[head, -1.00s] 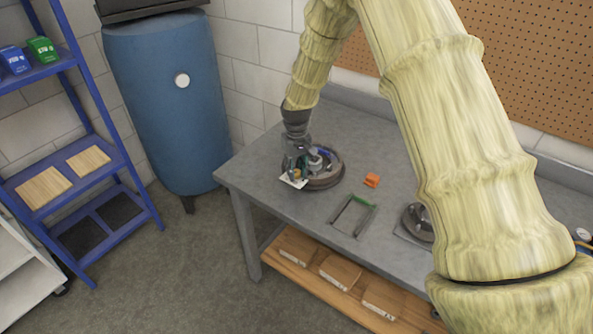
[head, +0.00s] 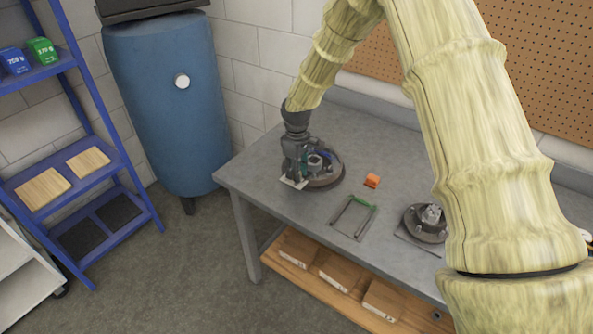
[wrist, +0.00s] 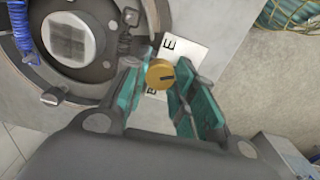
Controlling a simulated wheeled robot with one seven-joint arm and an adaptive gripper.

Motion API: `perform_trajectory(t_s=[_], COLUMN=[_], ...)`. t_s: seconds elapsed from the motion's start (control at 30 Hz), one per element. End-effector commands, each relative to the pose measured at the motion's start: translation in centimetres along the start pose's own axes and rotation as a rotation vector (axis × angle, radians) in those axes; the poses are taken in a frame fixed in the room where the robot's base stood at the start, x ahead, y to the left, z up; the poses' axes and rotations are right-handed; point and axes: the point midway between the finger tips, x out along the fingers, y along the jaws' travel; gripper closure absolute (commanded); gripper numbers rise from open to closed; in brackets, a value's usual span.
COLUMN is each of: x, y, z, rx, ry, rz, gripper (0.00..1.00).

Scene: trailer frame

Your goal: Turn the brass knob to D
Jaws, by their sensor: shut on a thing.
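The brass knob (wrist: 160,74) is in the wrist view, round and golden, with a dark pointer mark toward the right. It sits on a white letter plate (wrist: 188,53). An E shows above the knob and part of another letter below it; the rest, including any D, is hidden or unreadable. My gripper (wrist: 162,72) has its teal-padded fingers on both sides of the knob, shut on it. In the head view my gripper (head: 294,172) is down at the plate (head: 292,184) and hides the knob.
A round dark flanged part (head: 325,178) stands right beside my gripper. On the grey bench (head: 260,160) are an orange block (head: 372,181), a green-and-grey frame (head: 352,216) and another round metal part (head: 425,224). A blue tank (head: 165,110) stands behind left.

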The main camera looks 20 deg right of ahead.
Motion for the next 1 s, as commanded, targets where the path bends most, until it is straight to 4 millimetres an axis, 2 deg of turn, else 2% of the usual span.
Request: perform_trajectory(t_s=[0.43, 0.47, 0.57, 0.6, 1.0], x=[-0.20, -0.21, -0.17, -0.15, -0.63], y=[0.19, 0.20, 0.17, 0.15, 0.08], z=[-0.08, -0.08, -0.06, -0.05, -0.05], rx=[-0.010, -0.010, -0.010, -0.010, -0.010], ry=[0.003, 0.003, 0.002, 0.002, 0.002], rz=[0.003, 0.003, 0.003, 0.003, 0.002], gripper=[0.97, 0.72, 0.53, 0.50, 0.50])
